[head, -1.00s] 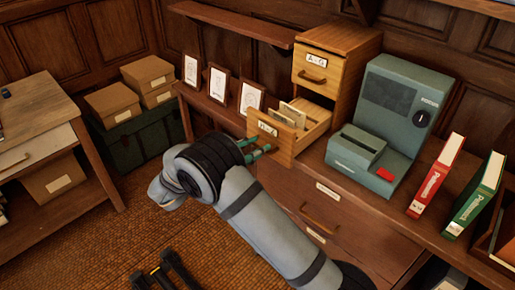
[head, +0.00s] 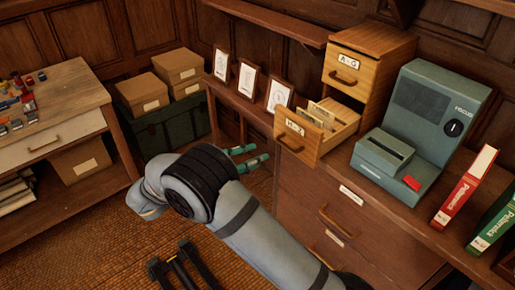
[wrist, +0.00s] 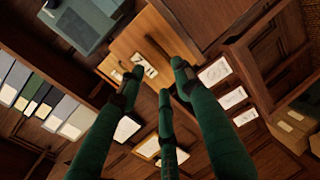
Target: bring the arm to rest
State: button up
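My gripper (head: 257,155) has green fingers and is in front of the wooden card cabinet, to the left of its lower drawer, with a gap between them in the head view. In the wrist view, its three fingers (wrist: 158,80) are spread apart with nothing between them. The lower drawer (head: 297,138) is pulled open and holds several upright cards or folders. The upper drawer (head: 345,72), labelled A-G, is shut. The drawer front with its pale label (wrist: 146,65) lies beyond the fingertips in the wrist view.
A grey-green machine (head: 436,110) stands right of the cabinet, with red and green binders beyond it. Framed pictures (head: 247,78) stand on the left part of the counter. Boxes (head: 143,92) and a side table (head: 70,95) stand at the left.

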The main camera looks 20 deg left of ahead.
aim_at(286, 144)
jog(key=x, duration=1.2)
jog(key=shift+w, duration=0.15)
jog(key=shift+w+d, duration=0.15)
